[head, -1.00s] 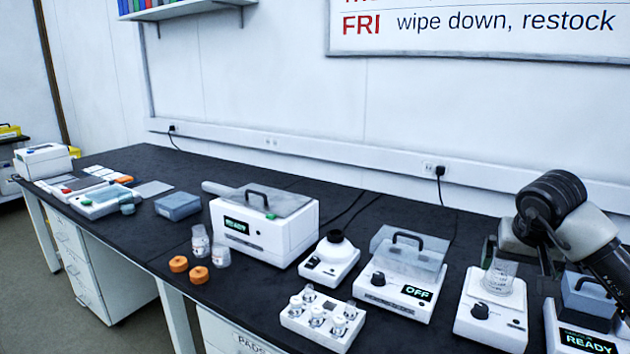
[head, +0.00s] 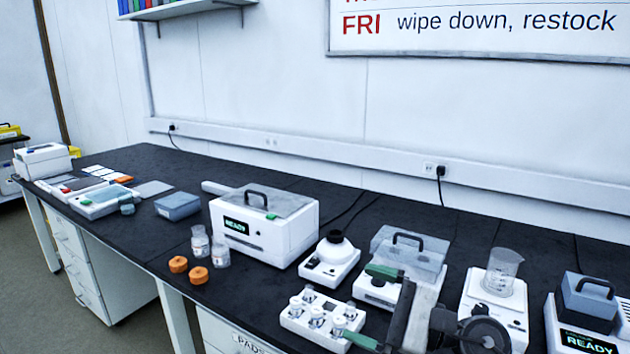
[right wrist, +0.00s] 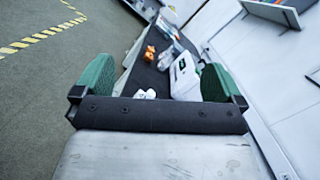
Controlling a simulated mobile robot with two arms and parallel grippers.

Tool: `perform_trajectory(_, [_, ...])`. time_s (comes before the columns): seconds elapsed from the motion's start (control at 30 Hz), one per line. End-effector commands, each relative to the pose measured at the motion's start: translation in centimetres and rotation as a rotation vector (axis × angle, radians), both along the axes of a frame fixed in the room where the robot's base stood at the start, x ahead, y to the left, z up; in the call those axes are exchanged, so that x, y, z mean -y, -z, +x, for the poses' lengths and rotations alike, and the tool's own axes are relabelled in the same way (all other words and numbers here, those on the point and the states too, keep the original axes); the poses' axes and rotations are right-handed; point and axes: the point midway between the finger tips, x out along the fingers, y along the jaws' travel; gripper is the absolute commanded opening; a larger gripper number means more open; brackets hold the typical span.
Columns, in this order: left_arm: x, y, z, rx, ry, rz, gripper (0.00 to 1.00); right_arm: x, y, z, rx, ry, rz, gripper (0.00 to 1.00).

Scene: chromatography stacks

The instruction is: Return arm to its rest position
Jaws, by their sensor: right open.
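My right gripper (head: 372,306) is open and empty, with its two green fingers apart. In the head view it is at the lower right, in front of the clear-lidded device (head: 378,290) and beside the white vial rack (head: 300,325), whose right end it overlaps. The right wrist view also shows the gripper (right wrist: 155,85) with nothing between its fingers, looking along the bench and floor. My right forearm hides part of the stirrer plate (head: 515,308) and the lidded device's front. My left gripper is not in view.
A glass beaker (head: 504,271) stands on the stirrer plate. Right of it is a device with a READY display (head: 586,343). A white READY box (head: 262,240), orange caps (head: 178,264) and small jars (head: 200,243) stand to the left.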

Motion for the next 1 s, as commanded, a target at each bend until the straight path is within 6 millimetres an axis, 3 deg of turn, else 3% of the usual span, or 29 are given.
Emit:
perform_trajectory(0.13, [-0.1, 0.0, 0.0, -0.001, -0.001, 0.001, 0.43, 2.1, -1.1, -1.0, -0.428, 0.089, 0.642, 0.99])
perform_trajectory(0.27, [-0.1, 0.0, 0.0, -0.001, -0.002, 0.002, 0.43, 6.4, 1.2, -1.0, -0.824, 0.191, 1.201, 0.99])
perform_trajectory(0.37, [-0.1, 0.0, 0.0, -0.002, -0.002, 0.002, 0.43, 10.0, 5.5, -1.8, -1.115, 0.299, 1.631, 0.99])
perform_trajectory(0.43, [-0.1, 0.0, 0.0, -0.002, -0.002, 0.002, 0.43, 12.0, 9.6, -3.3, -1.299, 0.397, 1.934, 0.99])
perform_trajectory(0.5, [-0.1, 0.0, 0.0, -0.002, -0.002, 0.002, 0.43, 13.5, 13.9, -5.7, -1.455, 0.517, 2.232, 0.99])
perform_trajectory(0.6, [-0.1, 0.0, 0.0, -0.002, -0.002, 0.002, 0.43, 14.3, 18.8, -9.6, -1.592, 0.699, 2.576, 0.99])
perform_trajectory(0.63, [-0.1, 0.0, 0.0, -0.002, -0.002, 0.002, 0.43, 14.4, 19.9, -10.8, 1.554, -0.723, -2.558, 0.99])
perform_trajectory(0.8, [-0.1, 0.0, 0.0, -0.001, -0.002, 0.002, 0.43, 14.1, 24.3, -16.7, 1.241, -0.774, -2.248, 0.99])
perform_trajectory(1.0, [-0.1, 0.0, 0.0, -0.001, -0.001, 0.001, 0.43, 13.1, 26.8, -22.9, 0.96, -0.83, -1.983, 0.99])
